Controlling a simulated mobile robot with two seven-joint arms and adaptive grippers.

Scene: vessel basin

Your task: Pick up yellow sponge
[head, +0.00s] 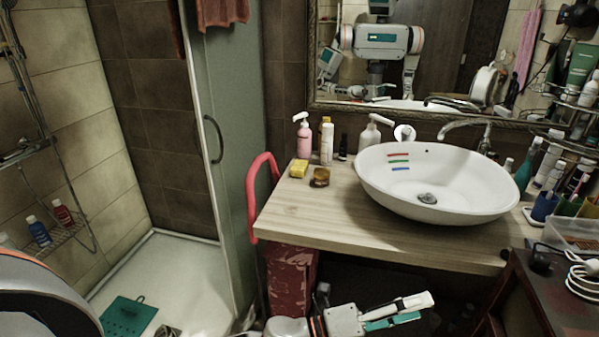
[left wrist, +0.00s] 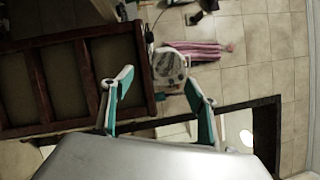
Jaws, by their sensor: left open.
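The yellow sponge (head: 298,168) lies near the left end of the wooden counter (head: 318,213), in front of a pink pump bottle (head: 304,138). My left gripper (head: 425,307) is open and empty, low in front of the counter and below its top. It is to the right of and well below the sponge, apart from it. In the left wrist view both fingers of the left gripper (left wrist: 158,77) show spread, with nothing between them; the sponge is not seen there. My right gripper is not in view.
A small amber jar (head: 320,177) stands just right of the sponge. A white basin (head: 437,183) fills the counter's middle. A red rail (head: 258,192) stands at its left end beside the glass shower door (head: 228,130). The counter's front left is bare.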

